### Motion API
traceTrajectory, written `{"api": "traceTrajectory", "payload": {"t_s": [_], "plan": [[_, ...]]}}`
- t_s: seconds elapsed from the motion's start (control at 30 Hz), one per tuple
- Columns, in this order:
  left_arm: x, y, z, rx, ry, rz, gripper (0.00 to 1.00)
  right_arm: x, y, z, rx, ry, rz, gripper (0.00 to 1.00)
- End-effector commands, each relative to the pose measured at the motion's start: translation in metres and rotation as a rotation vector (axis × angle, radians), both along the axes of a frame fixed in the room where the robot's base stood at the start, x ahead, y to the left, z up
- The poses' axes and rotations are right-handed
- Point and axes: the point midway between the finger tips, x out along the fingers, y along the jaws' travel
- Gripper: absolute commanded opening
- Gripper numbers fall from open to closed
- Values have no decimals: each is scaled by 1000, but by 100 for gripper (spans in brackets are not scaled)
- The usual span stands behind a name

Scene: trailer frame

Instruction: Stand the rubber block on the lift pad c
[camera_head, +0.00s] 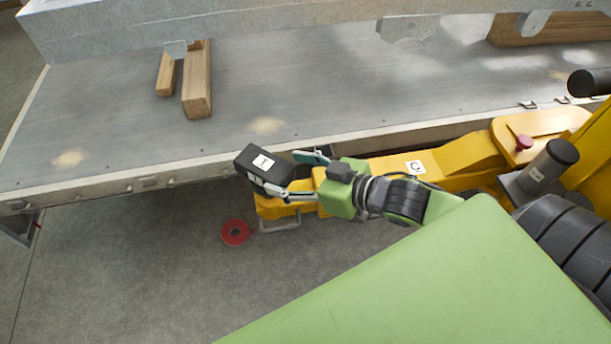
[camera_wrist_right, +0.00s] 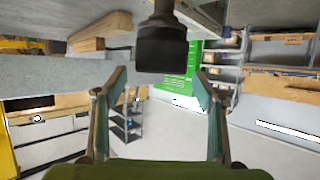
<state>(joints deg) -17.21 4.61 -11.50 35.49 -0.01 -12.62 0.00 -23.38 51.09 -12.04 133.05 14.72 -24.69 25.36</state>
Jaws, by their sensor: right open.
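The black rubber block (camera_head: 263,166), with a white label on top, is at the outer left end of the yellow lift arm (camera_head: 455,155), which carries a "C" label. The pad beneath the block is hidden, so I cannot tell whether the block rests on it. My right gripper (camera_head: 287,172) is open beside the block, its fingers pointing left toward it. In the right wrist view the fingers (camera_wrist_right: 160,92) are spread apart with a dark object (camera_wrist_right: 162,45) ahead and above; I cannot tell whether it is the block. My left gripper is not in view.
The grey trailer bed (camera_head: 330,90) runs above and behind the lift arm, with wooden beams (camera_head: 196,85) on it. A red ring (camera_head: 235,233) lies on the floor. A yellow post base with a black-topped cylinder (camera_head: 548,166) stands at right. Floor at lower left is clear.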

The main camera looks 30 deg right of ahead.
Motion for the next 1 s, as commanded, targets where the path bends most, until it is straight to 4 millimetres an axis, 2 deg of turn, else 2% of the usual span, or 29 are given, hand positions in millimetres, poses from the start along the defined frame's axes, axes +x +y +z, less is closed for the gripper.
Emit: {"api": "traceTrajectory", "payload": {"t_s": [0.13,0.43,1.0], "plan": [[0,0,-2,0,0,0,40,-16,-7,5,-3,3,4,63],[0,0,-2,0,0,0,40,-33,-17,15,-1,2,1,63],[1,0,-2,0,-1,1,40,-36,-19,18,0,0,2,63]]}}
